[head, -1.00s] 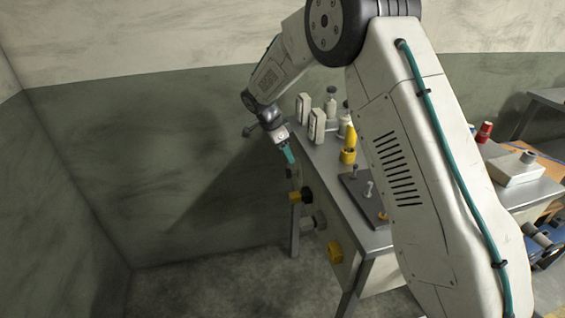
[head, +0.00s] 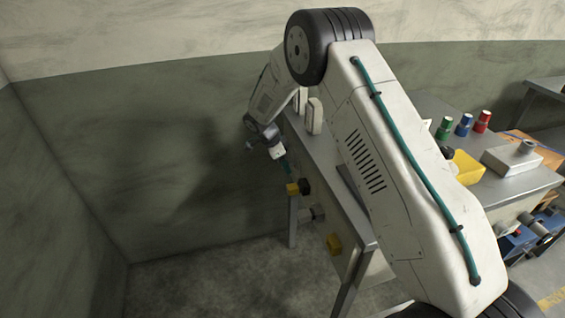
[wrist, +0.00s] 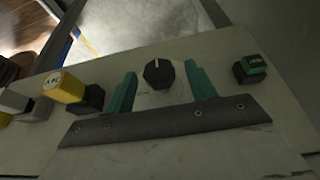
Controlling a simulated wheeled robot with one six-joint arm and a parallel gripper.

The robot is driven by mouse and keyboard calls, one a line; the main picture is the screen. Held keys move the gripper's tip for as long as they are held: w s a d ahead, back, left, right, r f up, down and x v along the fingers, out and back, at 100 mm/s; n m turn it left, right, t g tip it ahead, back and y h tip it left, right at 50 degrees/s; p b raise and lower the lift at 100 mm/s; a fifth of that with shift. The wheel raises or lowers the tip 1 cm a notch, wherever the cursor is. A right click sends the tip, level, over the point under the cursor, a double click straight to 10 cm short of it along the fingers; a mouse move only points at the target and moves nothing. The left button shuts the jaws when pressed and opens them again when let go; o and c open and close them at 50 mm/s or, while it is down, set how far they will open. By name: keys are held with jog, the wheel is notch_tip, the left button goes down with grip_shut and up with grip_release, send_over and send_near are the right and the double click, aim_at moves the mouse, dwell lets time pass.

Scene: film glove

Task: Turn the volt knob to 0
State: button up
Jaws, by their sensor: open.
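In the wrist view a round black knob (wrist: 159,73) with a white pointer line sits on a pale round dial on the panel (wrist: 230,145). The line points roughly up in the picture. Its label and scale cannot be read, so I cannot confirm that it is the volt knob. My gripper (wrist: 160,70) is open, with one teal finger on each side of the knob and a gap to it on both sides. In the head view my gripper (head: 286,167) is at the panel's far end, and the black knob cannot be made out there.
A green-topped black control (wrist: 250,68) is right of the knob. A yellow block-shaped control (wrist: 68,86) and a grey one (wrist: 12,101) are on the left. The floor left is clear.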

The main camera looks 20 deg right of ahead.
jog(key=c, duration=1)
jog(key=shift+a, duration=0.1)
jog(key=shift+w, duration=0.1)
jog(key=g, duration=0.2)
jog(key=n+g, duration=0.1)
jog(key=g, duration=0.1)
jog(key=shift+w+f, duration=0.15)
jog(key=shift+w, duration=0.2)
jog(key=shift+w+f+n+g, duration=0.15)
jog(key=shift+n+g, duration=0.1)
jog(key=shift+g, duration=0.9)
jog(key=shift+w+n+g, duration=0.1)
jog(key=shift+n+g, duration=0.15)
jog(key=shift+g, duration=0.9)
jog(key=o, duration=1)
